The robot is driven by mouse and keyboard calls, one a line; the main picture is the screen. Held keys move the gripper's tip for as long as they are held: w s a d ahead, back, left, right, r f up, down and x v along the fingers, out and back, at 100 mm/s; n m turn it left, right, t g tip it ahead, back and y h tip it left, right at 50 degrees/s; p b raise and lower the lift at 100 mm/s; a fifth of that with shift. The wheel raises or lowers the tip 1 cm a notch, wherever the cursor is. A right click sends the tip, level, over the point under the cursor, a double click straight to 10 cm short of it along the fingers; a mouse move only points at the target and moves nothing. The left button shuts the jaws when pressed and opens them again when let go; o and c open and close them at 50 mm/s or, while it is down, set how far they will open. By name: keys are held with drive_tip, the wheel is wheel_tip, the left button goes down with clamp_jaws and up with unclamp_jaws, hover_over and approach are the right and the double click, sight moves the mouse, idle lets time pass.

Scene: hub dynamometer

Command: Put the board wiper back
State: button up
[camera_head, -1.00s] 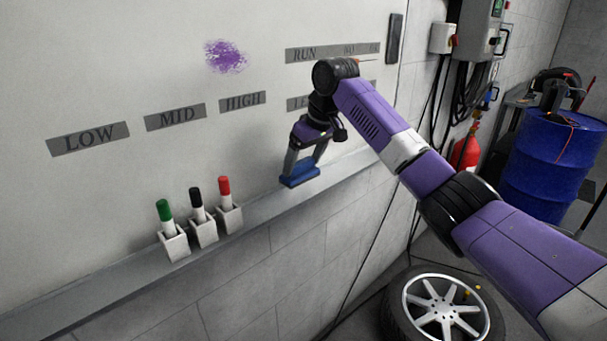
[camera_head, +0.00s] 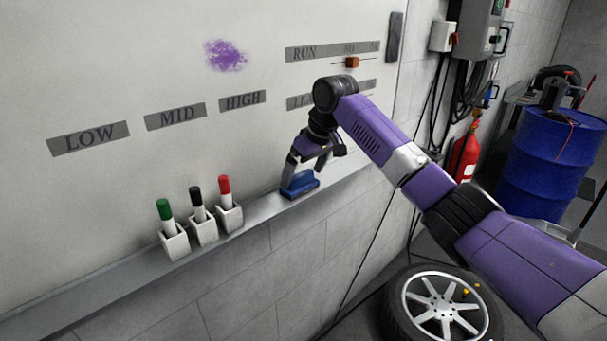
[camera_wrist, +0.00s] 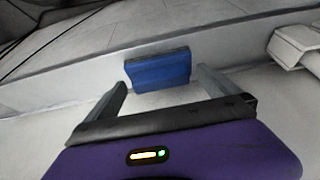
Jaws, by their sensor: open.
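The board wiper (camera_head: 300,184) is a blue block at the ledge (camera_head: 262,208) below the whiteboard, right of the marker holders. It appears to rest on the ledge. In the wrist view the wiper (camera_wrist: 158,69) shows its blue face with a darker top strip, just beyond the fingertips. My gripper (camera_head: 304,168) is just above the wiper, its fingers apart. In the wrist view my gripper (camera_wrist: 162,82) is open, with one finger to each side of the wiper and a visible gap to the right one. Whether the left finger touches it I cannot tell.
Green (camera_head: 164,212), black (camera_head: 197,200) and red (camera_head: 225,188) markers stand in white holders on the ledge to the left. The whiteboard has a purple scribble (camera_head: 225,55) and an orange-brown block (camera_head: 351,62). A wheel (camera_head: 440,305) lies on the floor below.

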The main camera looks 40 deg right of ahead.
drive_tip(key=b+v, duration=0.1)
drive_tip(key=v, duration=1)
drive_tip(key=shift+r, duration=0.25)
drive_tip(key=shift+s, duration=0.1)
